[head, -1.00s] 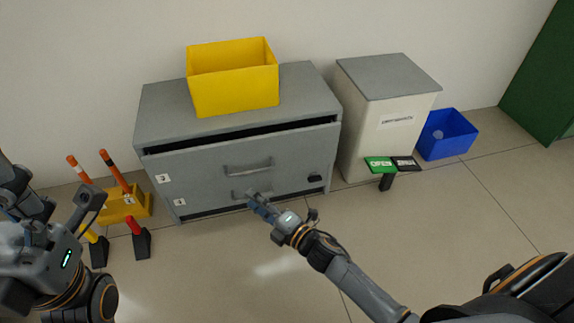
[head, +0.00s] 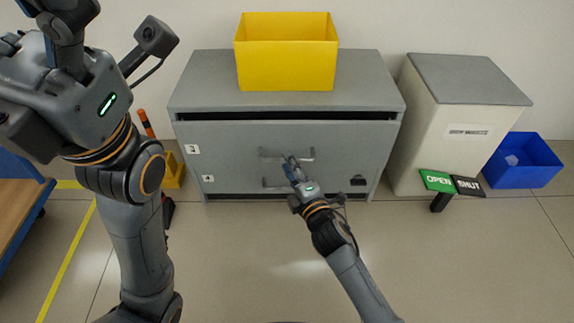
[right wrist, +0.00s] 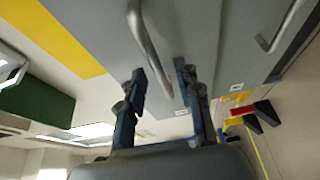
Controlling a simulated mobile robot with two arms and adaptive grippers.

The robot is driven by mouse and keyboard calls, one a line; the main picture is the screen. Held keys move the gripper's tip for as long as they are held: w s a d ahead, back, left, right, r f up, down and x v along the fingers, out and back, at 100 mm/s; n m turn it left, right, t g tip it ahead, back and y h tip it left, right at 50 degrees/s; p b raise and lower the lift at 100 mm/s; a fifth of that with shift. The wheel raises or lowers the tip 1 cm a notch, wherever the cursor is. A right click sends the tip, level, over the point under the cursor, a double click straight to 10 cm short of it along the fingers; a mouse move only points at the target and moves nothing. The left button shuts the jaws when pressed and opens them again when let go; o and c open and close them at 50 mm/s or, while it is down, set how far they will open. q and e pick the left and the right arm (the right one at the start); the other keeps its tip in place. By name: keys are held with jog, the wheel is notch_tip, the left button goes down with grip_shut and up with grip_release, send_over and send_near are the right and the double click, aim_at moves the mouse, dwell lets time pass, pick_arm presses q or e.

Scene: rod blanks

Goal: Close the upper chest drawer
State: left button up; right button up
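The grey chest (head: 388,100) stands against the wall. Its upper drawer (head: 235,143) sticks out a little, with a dark gap above its front. The upper bar handle (head: 304,155) is on that front, with a lower handle (head: 270,183) beneath. My right gripper (head: 289,160) is at the upper handle. In the right wrist view its two fingers (right wrist: 160,78) are apart, and the handle bar (right wrist: 147,42) runs toward the space between them; I cannot tell whether they touch it. My left gripper (head: 62,12) is raised at the upper left, its fingers not clearly visible.
An open yellow bin (head: 287,70) stands on the chest. Right of the chest are a pale cabinet (head: 425,120), an OPEN/SHUT sign (head: 438,181) and a blue bin (head: 525,165). A blue-edged cart (head: 15,195) is at far left. Floor before the chest is clear.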

jog(key=shift+b+x, duration=0.3)
jog(key=shift+x, duration=0.85)
grip_shut()
jog(key=shift+w, duration=0.1)
